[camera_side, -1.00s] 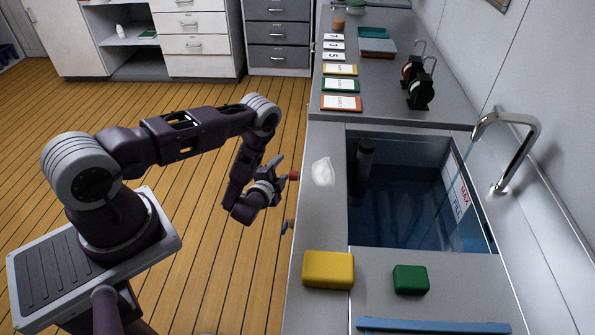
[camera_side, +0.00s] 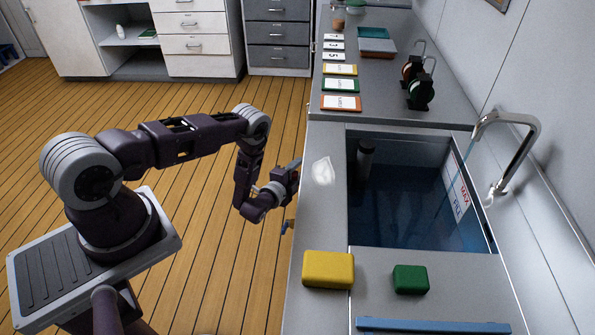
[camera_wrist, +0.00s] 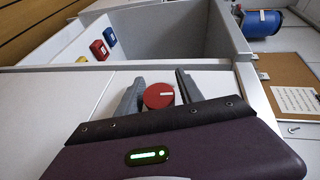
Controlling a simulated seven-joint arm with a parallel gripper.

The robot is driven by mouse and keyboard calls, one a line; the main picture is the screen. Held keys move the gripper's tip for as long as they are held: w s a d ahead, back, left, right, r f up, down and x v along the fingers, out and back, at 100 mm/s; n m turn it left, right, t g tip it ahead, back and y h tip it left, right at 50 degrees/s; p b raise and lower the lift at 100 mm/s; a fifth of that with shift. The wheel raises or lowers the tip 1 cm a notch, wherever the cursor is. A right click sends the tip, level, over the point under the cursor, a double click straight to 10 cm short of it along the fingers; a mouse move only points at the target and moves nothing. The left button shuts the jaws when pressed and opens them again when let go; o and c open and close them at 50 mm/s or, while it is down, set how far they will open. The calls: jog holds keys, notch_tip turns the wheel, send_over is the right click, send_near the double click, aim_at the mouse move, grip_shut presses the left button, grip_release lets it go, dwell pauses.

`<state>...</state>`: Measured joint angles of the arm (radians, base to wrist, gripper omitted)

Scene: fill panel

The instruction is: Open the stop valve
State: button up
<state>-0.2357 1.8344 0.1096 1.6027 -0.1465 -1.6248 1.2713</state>
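A round red knob (camera_wrist: 158,96) with a white line across it sits between my fingers in the wrist view; it appears to be the stop valve's handle. My gripper (camera_wrist: 159,76) is open, with one finger on each side of the knob and narrow gaps showing. In the side view my gripper (camera_side: 296,171) is at the front face of the sink counter and hides the knob. The sink (camera_side: 400,215) holds dark blue water, and a chrome tap (camera_side: 519,118) stands over it.
A small blue-and-orange fitting (camera_side: 288,226) sticks out from the counter front below my gripper. A yellow block (camera_side: 328,269), a green block (camera_side: 410,279) and a white crumpled item (camera_side: 322,171) lie on the counter. The wooden floor (camera_side: 200,270) near my arm is clear.

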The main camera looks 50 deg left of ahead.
grip_shut()
jog(key=g+h, duration=0.1)
jog(key=n+g+h, duration=0.1)
jog(key=f+g, duration=0.1)
jog(key=g, duration=0.1)
jog(key=shift+s+d+n+h, duration=0.2)
jog(key=shift+s+n+h, duration=0.1)
jog(key=shift+h, duration=0.1)
jog(key=d+n+g+h, duration=0.1)
jog(key=g+h, duration=0.2)
jog(key=s+n+g+h, duration=0.1)
jog(key=g+h, duration=0.2)
jog(key=g, duration=0.1)
jog(key=s+d+f+n+g+h, duration=0.1)
jog(key=g+h, duration=0.2)
jog(key=shift+s+d+h, duration=0.15)
jog(key=shift+d+h, duration=0.15)
jog(key=shift+h, duration=0.1)
jog(key=shift+s+d+g+h, duration=0.15)
jog(key=shift+g+h, duration=0.15)
jog(key=shift+g, duration=0.1)
dwell(0.5)
